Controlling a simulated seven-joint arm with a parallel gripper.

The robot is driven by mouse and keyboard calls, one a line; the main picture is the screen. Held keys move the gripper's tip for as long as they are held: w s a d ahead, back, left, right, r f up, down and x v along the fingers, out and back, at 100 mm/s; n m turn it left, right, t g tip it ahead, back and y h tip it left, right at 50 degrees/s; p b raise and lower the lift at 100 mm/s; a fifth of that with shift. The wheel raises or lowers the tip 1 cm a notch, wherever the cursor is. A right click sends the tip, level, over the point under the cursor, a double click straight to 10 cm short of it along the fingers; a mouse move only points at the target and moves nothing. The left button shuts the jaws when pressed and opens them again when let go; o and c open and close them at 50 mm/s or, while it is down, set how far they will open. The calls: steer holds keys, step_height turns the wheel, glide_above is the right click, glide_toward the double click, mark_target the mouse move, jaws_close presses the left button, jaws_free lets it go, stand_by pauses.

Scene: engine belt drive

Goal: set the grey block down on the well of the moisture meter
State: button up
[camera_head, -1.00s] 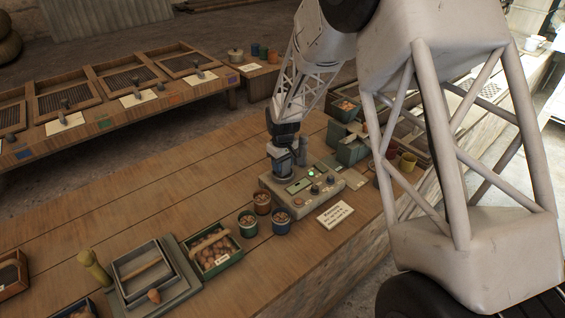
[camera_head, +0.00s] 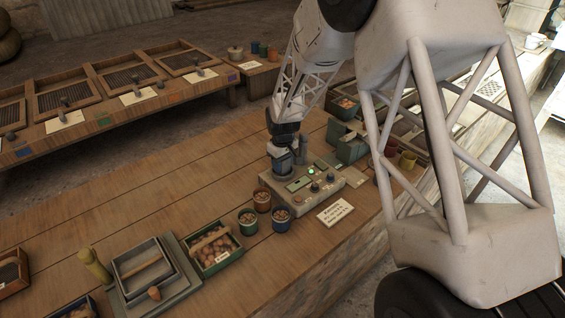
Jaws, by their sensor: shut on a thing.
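The moisture meter (camera_head: 327,194) is a beige-grey box with a small display, a lit green lamp and dark knobs, standing on the long wooden bench. My gripper (camera_head: 284,170) points down over the back left part of the meter. It is shut on the grey block, which is small and hard to tell from the fingers at this size. The well is hidden under the gripper and block. I cannot tell whether the block touches the meter.
Pots of nuts (camera_head: 280,220) stand left of the meter, with a white card (camera_head: 335,212) in front. A green crate (camera_head: 215,268) and a grey tray (camera_head: 115,267) lie further left. A green box (camera_head: 347,151) stands close at the right.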

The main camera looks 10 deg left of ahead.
steer(key=shift+f, duration=0.4)
stand_by(0.3)
steer(key=o, duration=1.6)
steer(key=shift+c, duration=0.2)
steer(key=shift+r, duration=4.5)
